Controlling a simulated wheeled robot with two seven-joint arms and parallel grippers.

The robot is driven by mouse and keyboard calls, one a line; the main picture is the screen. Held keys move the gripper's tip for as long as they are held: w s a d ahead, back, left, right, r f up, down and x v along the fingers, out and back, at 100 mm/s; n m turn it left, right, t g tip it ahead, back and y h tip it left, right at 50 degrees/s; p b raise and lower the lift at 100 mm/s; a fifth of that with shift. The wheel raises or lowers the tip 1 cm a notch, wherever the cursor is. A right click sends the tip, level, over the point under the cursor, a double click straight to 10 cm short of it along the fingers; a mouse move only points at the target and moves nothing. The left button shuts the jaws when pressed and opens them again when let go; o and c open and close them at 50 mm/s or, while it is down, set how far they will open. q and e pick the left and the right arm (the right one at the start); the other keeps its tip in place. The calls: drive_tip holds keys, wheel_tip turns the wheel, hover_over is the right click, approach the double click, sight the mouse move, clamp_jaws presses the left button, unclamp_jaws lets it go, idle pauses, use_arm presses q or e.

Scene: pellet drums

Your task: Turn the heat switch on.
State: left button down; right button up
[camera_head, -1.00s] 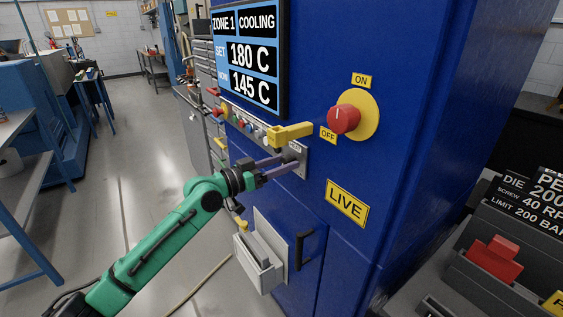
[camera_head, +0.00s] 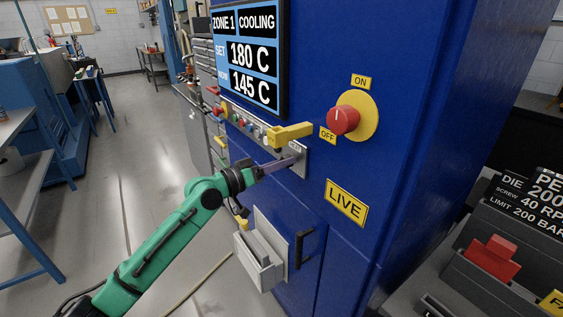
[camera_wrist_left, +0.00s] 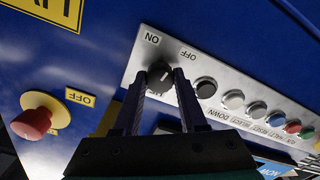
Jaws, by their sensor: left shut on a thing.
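The heat switch is a black knob (camera_wrist_left: 160,78) on a pale metal strip, with ON and OFF labels beside it in the left wrist view. A light mark shows on the knob's face; which label it points to is hard to tell. My left gripper (camera_wrist_left: 160,82) is shut on this knob, one finger on each side. In the head view my left gripper (camera_head: 290,161) reaches the strip's near end (camera_head: 304,162), and its fingers hide the knob. The screen (camera_head: 250,55) reads ZONE 1 COOLING, set 180 C, 145 C below. My right gripper is not in view.
A yellow handle (camera_head: 290,134) sticks out just above my left gripper. A red rotary switch (camera_head: 343,120) on a yellow plate is to the right. Several buttons (camera_wrist_left: 233,100) continue along the strip. A grey box (camera_head: 258,266) juts out below.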

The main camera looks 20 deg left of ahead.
use_arm(q)
drive_tip(key=shift+n+p, duration=1.6)
drive_tip(key=shift+n, duration=2.2)
drive_tip(key=shift+c, duration=2.2)
unclamp_jaws()
drive_tip(key=b+v, duration=0.6)
drive_tip(key=v, duration=0.8)
drive_tip(key=shift+s, duration=0.2)
